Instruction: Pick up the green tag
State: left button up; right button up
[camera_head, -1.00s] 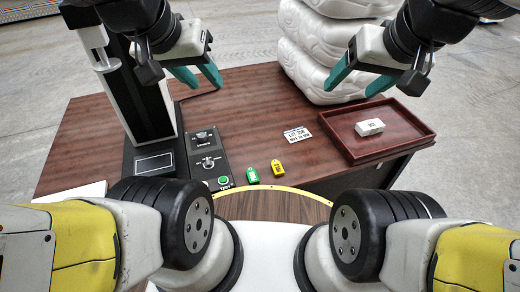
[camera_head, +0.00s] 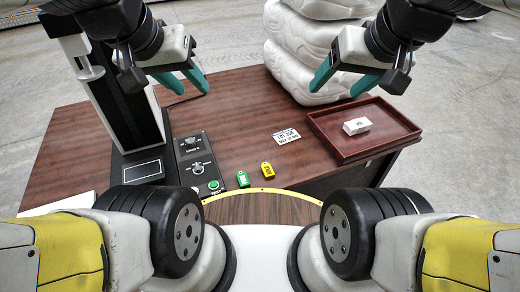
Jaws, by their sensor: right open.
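The green tag (camera_head: 243,179) lies on the brown table near its front edge, just right of the control panel. A yellow tag (camera_head: 268,170) lies close beside it on the right. My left gripper (camera_head: 192,88) is above the table at the upper left, with its teal fingers apart and nothing between them. My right gripper (camera_head: 338,88) is above the table at the upper right, its teal fingers open and empty. Both grippers are well away from the green tag, farther back over the table.
A control panel (camera_head: 196,160) with knobs and a green button stands beside a dark column device (camera_head: 128,115) on the left. White stacked sacks (camera_head: 312,55) stand behind.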

aim_at(243, 181)
jog(key=k+j+u, duration=0.1)
jog(key=k+u, duration=0.25)
jog(key=k+j+u, duration=0.1)
jog(key=k+u, duration=0.25)
jog(key=i, duration=0.1)
